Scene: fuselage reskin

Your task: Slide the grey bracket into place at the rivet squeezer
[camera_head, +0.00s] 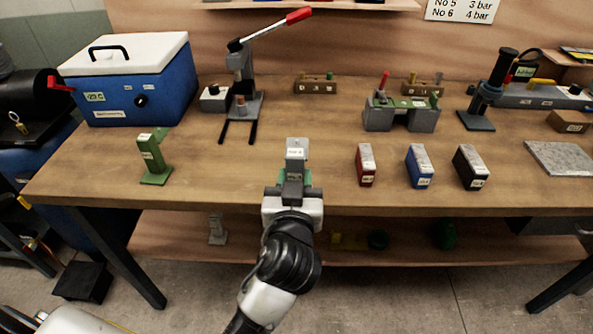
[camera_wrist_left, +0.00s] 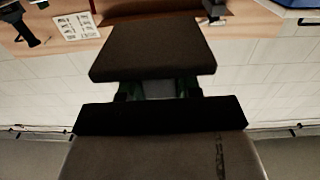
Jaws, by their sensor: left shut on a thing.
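The grey bracket (camera_head: 296,152), with a white label, stands upright in my left gripper (camera_head: 294,188) at the front edge of the bench. The gripper is shut on its lower part. In the left wrist view a dark block (camera_wrist_left: 153,50) fills the middle, with green pads and a grey piece just below it; I cannot tell which face of the bracket this is. The rivet squeezer (camera_head: 243,75), with a red-tipped lever and two black rails pointing forward, stands behind and to the left of the bracket, clearly apart from it. My right gripper is out of view.
A green bracket (camera_head: 153,160) stands left of the gripper. Red (camera_head: 365,165), blue (camera_head: 419,166) and black (camera_head: 470,168) blocks stand to the right. A blue cooler box (camera_head: 140,90) is at the back left. Bench top between bracket and squeezer rails is clear.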

